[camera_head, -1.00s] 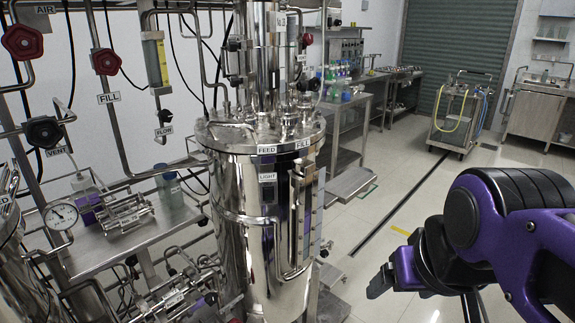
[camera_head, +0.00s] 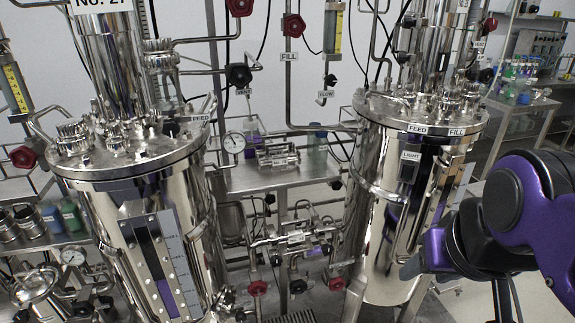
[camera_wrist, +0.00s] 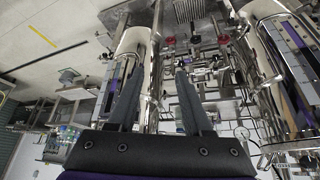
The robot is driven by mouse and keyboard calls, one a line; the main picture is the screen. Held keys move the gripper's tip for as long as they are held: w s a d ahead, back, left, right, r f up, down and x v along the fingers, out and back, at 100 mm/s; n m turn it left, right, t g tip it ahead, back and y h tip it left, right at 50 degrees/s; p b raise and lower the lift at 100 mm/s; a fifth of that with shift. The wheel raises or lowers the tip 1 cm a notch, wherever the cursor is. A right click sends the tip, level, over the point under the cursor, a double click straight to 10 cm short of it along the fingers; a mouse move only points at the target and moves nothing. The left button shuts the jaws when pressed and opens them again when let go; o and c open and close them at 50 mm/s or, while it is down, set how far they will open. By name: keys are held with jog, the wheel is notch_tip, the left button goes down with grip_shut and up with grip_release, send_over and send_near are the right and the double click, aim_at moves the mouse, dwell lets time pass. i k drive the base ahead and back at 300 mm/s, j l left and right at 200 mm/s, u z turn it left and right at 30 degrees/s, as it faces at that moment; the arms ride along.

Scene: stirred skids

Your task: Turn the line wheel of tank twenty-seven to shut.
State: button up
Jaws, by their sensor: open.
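The tank marked No. 27 (camera_head: 140,185) is a polished steel vessel at the left of the head view, with a sight strip on its front. Between it and the right-hand tank, low pipework carries a red wheel (camera_head: 258,288), a black wheel (camera_head: 298,287) and another red wheel (camera_head: 337,284). Small red and black wheels also show near the top of the wrist view (camera_wrist: 195,40). I cannot tell which one is the line wheel of tank 27. My gripper (camera_wrist: 157,70) is open and empty, its two grey fingers apart. In the head view it is at the right, before the right-hand tank.
A second steel tank (camera_head: 385,200) with FEED and FILL labels stands right of centre. Bench space right of the tanks holds bottles (camera_head: 520,70).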

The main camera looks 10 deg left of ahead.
aim_at(253, 289)
jog(key=u, duration=1.05)
